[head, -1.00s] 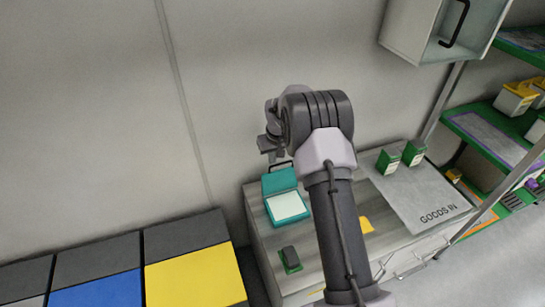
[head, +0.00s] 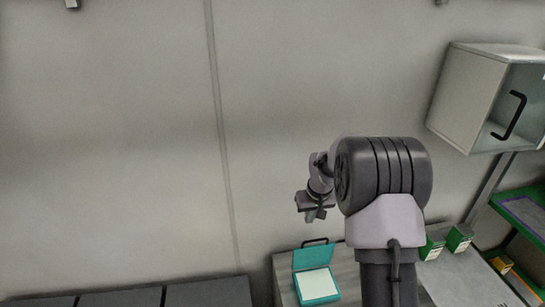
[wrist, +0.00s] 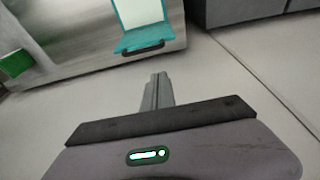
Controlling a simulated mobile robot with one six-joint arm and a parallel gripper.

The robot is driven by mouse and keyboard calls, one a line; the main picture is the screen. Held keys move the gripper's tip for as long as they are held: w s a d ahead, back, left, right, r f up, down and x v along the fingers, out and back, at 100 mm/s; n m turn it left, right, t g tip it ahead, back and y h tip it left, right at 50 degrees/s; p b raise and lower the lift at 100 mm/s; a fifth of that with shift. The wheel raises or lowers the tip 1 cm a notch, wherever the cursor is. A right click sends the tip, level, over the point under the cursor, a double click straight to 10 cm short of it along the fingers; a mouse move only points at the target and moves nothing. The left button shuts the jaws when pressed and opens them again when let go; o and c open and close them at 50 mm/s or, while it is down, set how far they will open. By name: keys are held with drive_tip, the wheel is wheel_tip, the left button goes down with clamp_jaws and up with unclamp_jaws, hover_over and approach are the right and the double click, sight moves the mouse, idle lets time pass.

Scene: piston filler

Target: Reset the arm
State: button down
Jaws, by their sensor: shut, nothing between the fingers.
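My arm is raised in front of the wall in the head view. My gripper (head: 316,216) hangs in the air to the left of my arm's big joint, above and behind the teal case. In the wrist view my gripper (wrist: 157,78) points out over bare floor or wall, its fingers together with nothing between them. The open teal case (head: 317,285) with a white inside sits on the counter. It also shows at the top of the wrist view (wrist: 145,38), apart from the fingers.
Green boxes (head: 459,238) stand on the counter (head: 285,270) at right. A grey wall cabinet (head: 472,92) with a black handle hangs at upper right. Shelves (head: 522,210) stand at the right edge. Dark units (head: 210,293) line the lower left. The wall space at left is clear.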

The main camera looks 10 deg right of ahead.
drive_tip(key=s+a+r+m+t, duration=0.1)
drive_tip(key=s+a+r, duration=0.3)
drive_tip(key=s+r, duration=0.5)
drive_tip(key=s+a+r+m+t, duration=0.1)
drive_tip(key=s+a+r, duration=0.45)
drive_tip(key=r, duration=0.55)
drive_tip(key=s+a+m+y, duration=0.1)
drive_tip(key=s+a, duration=0.1)
drive_tip(key=s, duration=0.8)
drive_tip(key=s+a+r+m+y, duration=0.1)
drive_tip(key=s+a, duration=0.1)
drive_tip(key=s, duration=0.8)
drive_tip(key=shift+r+t, duration=0.3)
drive_tip(key=shift+t, duration=0.1)
drive_tip(key=shift+a, duration=0.1)
